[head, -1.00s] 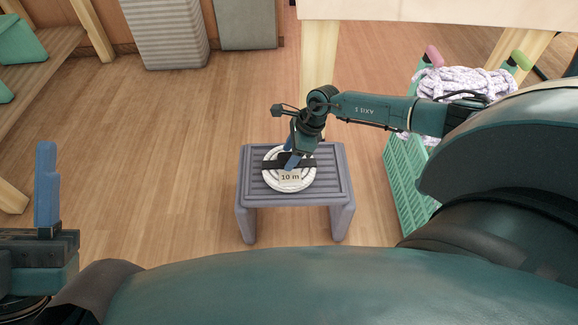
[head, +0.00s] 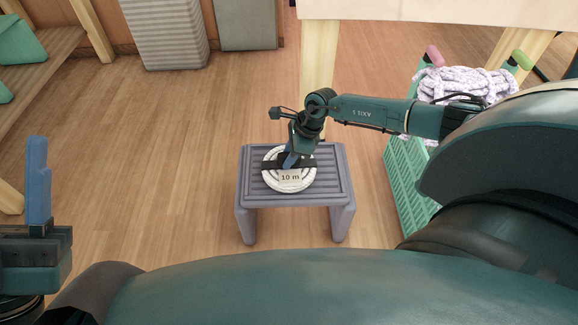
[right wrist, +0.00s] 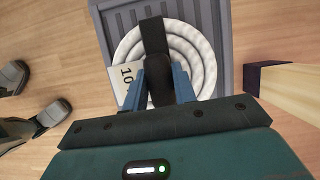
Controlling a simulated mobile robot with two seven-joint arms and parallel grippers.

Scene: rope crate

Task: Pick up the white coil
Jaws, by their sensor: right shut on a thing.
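The white coil (head: 306,183) lies flat on a small grey stool (head: 245,183), with a black strap (head: 270,164) across it and a "10 m" tag (head: 290,178). My right gripper (head: 288,163) is over the coil with its blue fingers shut on the black strap. In the right wrist view the fingers (right wrist: 168,88) stand on both sides of the strap's raised part, with the coil (right wrist: 200,55) beneath. The coil appears to rest on the stool. My left gripper (head: 38,185) is at the left edge, far from the coil; one upright blue finger shows.
A green crate (head: 407,180) with purple-flecked white rope (head: 465,82) stands to the right of the stool. A pale table (head: 430,10) with wooden legs is behind. Grey bins (head: 165,30) stand at the back. The wooden floor left of the stool is clear.

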